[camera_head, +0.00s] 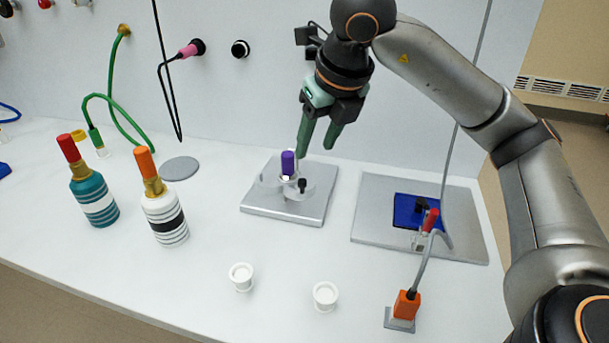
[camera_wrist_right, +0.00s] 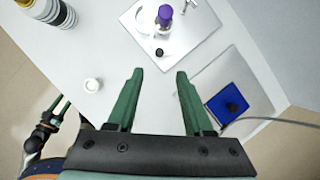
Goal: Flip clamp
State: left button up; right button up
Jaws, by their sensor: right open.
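A toggle clamp with a purple grip (camera_head: 288,162) stands on a grey metal plate (camera_head: 287,213) in the middle of the bench. A small black knob (camera_head: 302,185) sits beside it. My right gripper (camera_head: 317,146) is open and empty, its green fingers pointing down, just above and right of the purple grip in the head view. In the right wrist view, the purple grip (camera_wrist_right: 165,14) is at the top, beyond the open fingers (camera_wrist_right: 159,72). What looks like my left gripper (camera_wrist_right: 58,105) shows partly at the lower left of that view; its opening is unclear.
Two striped bottles (camera_head: 95,198) (camera_head: 166,215) stand at left. Two small white cups (camera_head: 241,277) (camera_head: 325,295) are in front. At right lie a plate with a blue pad (camera_head: 412,210) and an orange block (camera_head: 405,305) with a cable. The bench's front middle is mostly free.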

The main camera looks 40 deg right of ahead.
aim_at(303, 181)
jog(key=b+x, duration=0.1)
jog(key=x, duration=0.9)
jog(key=shift+f, duration=0.2)
grip_shut()
